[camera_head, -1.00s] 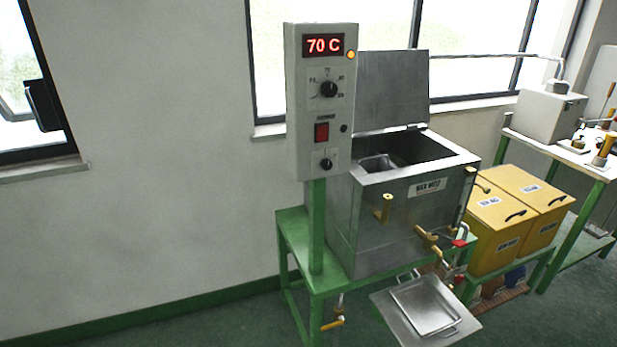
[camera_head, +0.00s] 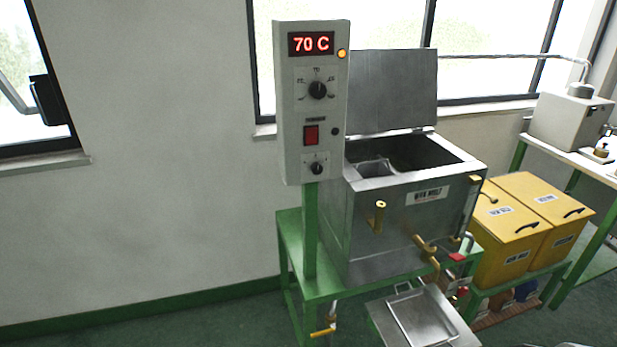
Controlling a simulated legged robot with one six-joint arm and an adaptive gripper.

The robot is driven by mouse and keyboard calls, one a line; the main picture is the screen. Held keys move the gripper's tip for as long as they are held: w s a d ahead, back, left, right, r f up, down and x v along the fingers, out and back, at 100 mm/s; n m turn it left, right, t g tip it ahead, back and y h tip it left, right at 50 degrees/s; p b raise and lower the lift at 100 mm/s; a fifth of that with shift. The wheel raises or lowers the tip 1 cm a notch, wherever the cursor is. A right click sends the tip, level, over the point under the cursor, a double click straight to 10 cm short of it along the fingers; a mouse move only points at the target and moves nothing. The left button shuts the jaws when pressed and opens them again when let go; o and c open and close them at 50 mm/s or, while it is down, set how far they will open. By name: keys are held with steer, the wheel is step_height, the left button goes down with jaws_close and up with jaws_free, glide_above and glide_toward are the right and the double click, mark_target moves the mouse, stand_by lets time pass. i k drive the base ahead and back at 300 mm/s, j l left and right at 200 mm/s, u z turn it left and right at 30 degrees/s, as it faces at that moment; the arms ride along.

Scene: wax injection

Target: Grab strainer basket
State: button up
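An open metal wax melt tank (camera_head: 400,215) stands on a green frame, its lid raised at the back. A small metal basket-like container (camera_head: 375,168) sits inside the left part of the tank opening; its lower part is hidden by the tank's front wall. It may be the strainer basket, but its mesh cannot be made out. A shallow metal pan with wire handles (camera_head: 424,318) rests on a metal shelf (camera_head: 390,328) in front of the tank. My gripper is not in view.
A control box (camera_head: 312,110) reading 70 C stands on a green post at the tank's front left. Brass taps (camera_head: 428,250) stick out in front. Yellow bins (camera_head: 510,235) and a white-topped table (camera_head: 575,150) stand to the right. Floor at left is clear.

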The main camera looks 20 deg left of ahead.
mark_target(372, 168)
steer(key=i+j+u, duration=0.25)
steer(key=i, duration=0.25)
steer(key=i+u, duration=0.3)
steer(key=i, duration=0.2)
steer(key=z, duration=0.15)
